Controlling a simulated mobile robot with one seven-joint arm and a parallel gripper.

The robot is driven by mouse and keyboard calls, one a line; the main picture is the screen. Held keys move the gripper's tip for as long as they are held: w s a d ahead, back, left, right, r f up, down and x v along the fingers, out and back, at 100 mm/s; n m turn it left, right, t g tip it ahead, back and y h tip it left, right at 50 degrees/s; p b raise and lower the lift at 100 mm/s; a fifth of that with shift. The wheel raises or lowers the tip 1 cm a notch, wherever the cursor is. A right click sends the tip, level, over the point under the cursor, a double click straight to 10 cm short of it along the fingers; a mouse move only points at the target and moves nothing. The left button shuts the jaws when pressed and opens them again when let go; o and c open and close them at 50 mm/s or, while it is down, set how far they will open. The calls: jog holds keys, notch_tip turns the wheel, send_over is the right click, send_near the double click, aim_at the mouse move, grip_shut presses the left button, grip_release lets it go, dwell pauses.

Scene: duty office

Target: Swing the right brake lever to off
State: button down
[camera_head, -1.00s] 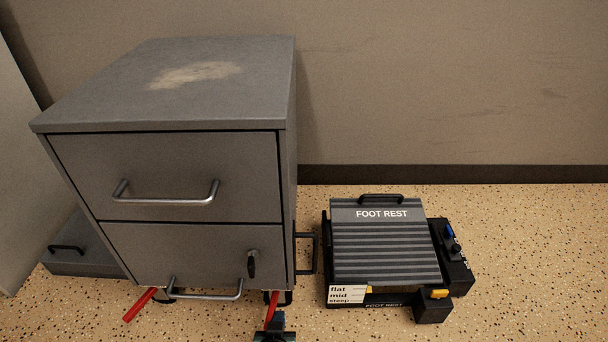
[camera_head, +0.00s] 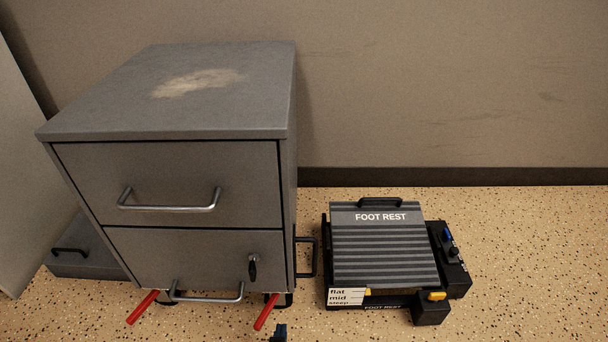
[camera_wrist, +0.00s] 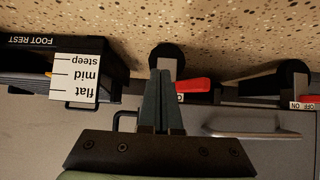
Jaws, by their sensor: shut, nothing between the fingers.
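The right brake lever (camera_head: 266,312) is a red bar under the cabinet's right front caster. It points forward and to the left, tilted much like the left lever. In the wrist view the red lever (camera_wrist: 194,86) lies just right of my fingers, with its label mostly hidden behind them. My gripper (camera_wrist: 164,74) is shut and empty, its dark fingers in front of the black caster. In the head view only a small part of my gripper (camera_head: 281,333) shows at the bottom edge, right of the lever tip. Whether finger and lever touch is unclear.
The left brake lever (camera_head: 143,307) is red, with an ON/OFF label (camera_wrist: 304,105) by it in the wrist view. The grey drawer cabinet (camera_head: 190,180) has protruding handles, including a low front one (camera_head: 208,298). A foot rest (camera_head: 382,250) stands at right. Floor in front is clear.

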jog(key=shift+s+d, duration=0.1)
jog(key=shift+s, duration=0.15)
jog(key=p+v, duration=0.7)
jog(key=v, duration=0.3)
dwell(0.4)
